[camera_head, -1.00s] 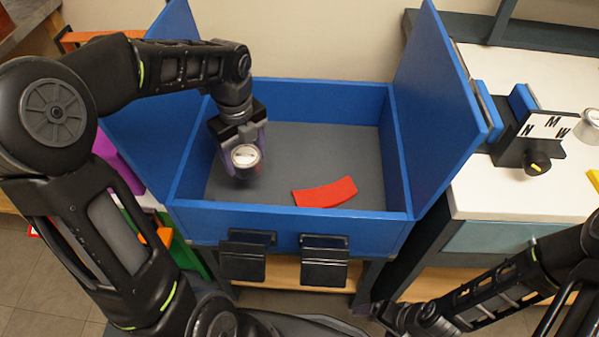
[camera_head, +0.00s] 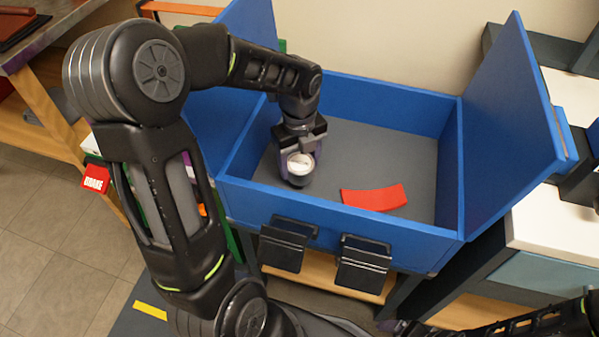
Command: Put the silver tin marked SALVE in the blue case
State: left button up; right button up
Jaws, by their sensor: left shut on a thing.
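The blue case (camera_head: 335,215) stands open in the middle, with a grey floor inside. My left gripper (camera_head: 299,150) reaches down into the left part of the case. It is shut on a small round silver tin (camera_head: 300,163) with a pale lid and dark side. The lid's marking is too small to read. I cannot tell whether the tin touches the case floor. My right arm shows at the lower right edge, outside the case; its gripper cannot be made out clearly.
A curved red piece (camera_head: 373,198) lies on the case floor right of the tin. Raised blue side panels flank the case. A white-topped counter (camera_head: 545,222) stands at right. A red block (camera_head: 95,179) with lettering is at left. The case's back right floor is clear.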

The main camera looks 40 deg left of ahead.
aim_at(299, 174)
pick_arm(q)
jog(key=shift+f+b, duration=0.4)
jog(key=shift+f, duration=1.5)
jog(key=shift+f, duration=0.1)
jog(key=o, duration=1.6)
notch_tip(299, 174, up, 12)
jog(key=p, duration=0.3)
